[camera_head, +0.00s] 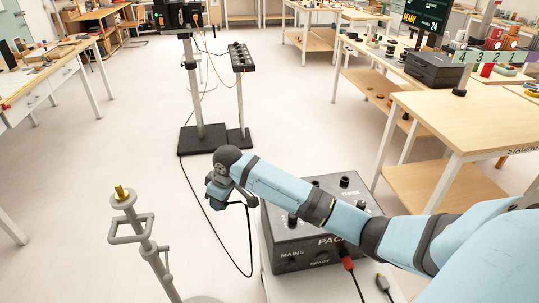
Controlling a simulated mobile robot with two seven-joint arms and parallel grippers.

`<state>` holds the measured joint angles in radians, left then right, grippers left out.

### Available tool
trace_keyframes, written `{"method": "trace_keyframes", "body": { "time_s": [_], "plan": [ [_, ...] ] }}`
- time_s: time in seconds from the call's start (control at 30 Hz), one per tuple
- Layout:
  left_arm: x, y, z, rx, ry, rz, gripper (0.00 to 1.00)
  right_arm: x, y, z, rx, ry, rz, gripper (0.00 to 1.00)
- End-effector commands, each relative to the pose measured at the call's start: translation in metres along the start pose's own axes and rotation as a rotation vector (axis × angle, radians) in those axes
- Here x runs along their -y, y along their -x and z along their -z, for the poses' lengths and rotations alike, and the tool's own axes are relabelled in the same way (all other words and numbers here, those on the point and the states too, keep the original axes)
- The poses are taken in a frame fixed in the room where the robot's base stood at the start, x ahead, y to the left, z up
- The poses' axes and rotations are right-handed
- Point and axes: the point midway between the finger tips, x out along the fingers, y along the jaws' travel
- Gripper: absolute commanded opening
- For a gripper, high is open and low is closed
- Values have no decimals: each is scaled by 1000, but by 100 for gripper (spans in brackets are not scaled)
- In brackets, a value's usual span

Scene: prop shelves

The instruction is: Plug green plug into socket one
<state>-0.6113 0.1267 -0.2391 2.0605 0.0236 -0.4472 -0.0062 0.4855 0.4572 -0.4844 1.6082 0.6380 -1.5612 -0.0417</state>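My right arm comes in from the right over the dark box marked PACK (330,225). Its gripper (221,190) is at the arm's far left end, pointing down beside the box; its fingers are too small and hidden to read. A black cable (238,268) loops up from the floor to beside this gripper; whether its end is held is unclear. I cannot make out a green plug. A red plug (346,263) is at the box's front, and a grey-black plug (383,283) lies near its right corner. A black socket strip (240,57) stands on a post. My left gripper is not in view.
A grey stand with a brass tip (122,193) is at the lower left. A workbench (45,75) is at the left. Open floor lies between.

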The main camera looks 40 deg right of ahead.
Motion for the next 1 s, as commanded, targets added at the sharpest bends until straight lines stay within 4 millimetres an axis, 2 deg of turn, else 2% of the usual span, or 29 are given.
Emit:
{"method": "trace_keyframes", "body": {
  "time_s": [0.03, 0.17, 0.3, 0.4, 0.5, 0.6, 0.73, 1.0],
  "plan": [
    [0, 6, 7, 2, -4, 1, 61, -18, 2, -1, 107, 75, 12, 3],
    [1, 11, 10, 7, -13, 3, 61, -63, -6, -20, 410, 302, 15, 3],
    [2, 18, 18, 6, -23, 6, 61, -126, 4, -52, 715, 491, -51, 3],
    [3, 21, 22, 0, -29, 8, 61, -162, 17, -71, 845, 545, -93, 3],
    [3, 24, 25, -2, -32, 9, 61, -190, 30, -87, 928, 563, -121, 3],
    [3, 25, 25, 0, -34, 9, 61, -207, 40, -97, 974, 566, -134, 3],
    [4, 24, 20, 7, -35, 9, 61, -216, 43, -103, 998, 564, -140, 3],
    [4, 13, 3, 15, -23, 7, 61, -216, 25, -108, 999, 565, -142, 3]
  ]
}}
